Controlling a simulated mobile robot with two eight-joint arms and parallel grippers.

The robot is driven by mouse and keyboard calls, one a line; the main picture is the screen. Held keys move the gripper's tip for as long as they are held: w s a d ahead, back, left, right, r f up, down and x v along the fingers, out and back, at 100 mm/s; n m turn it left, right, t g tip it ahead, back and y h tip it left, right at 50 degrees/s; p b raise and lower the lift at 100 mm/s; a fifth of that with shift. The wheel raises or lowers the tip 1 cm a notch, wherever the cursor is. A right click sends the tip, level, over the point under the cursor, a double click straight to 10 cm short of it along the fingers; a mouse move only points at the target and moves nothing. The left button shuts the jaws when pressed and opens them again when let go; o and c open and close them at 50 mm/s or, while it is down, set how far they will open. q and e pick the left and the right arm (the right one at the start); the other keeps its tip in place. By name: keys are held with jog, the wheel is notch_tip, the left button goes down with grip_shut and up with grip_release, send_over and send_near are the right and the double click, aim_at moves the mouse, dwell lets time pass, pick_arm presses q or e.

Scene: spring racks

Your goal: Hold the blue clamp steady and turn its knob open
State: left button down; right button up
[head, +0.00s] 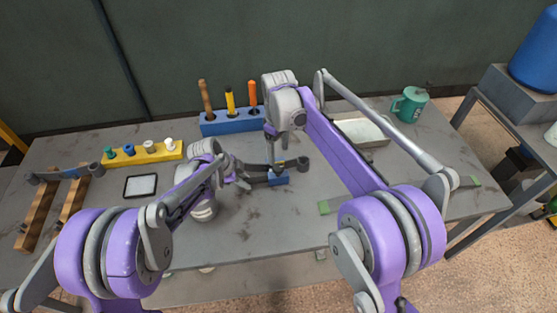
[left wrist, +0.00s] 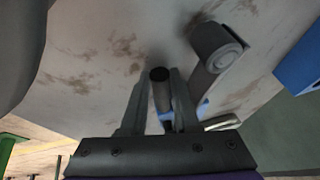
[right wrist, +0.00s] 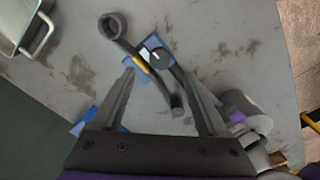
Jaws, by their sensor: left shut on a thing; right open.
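The blue clamp (head: 279,179) sits on a dark bar with a round eye (head: 303,163) on the table. In the right wrist view the clamp (right wrist: 152,42) shows a dark round knob (right wrist: 160,56) beside a yellow strip. My left gripper (head: 243,178) appears shut on the clamp's dark handle, whose round end (left wrist: 160,75) is between the fingers in the left wrist view. My right gripper (head: 274,148) is open above the clamp and points down. Its fingers (right wrist: 158,80) are on either side of the clamp in its wrist view, apparently without touching the knob.
A blue block (head: 228,123) with upright tools stands behind. A yellow block (head: 145,154) with several knobs and a black-framed tablet (head: 140,186) are left. A wooden rack (head: 38,212) is far left. A metal tray (head: 362,132) and a green mug (head: 410,104) are back right.

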notch_tip(320, 180, up, 5)
jog(key=shift+r, duration=0.1)
dwell(0.4)
pick_arm(q)
jog(key=c, duration=0.6)
grip_release()
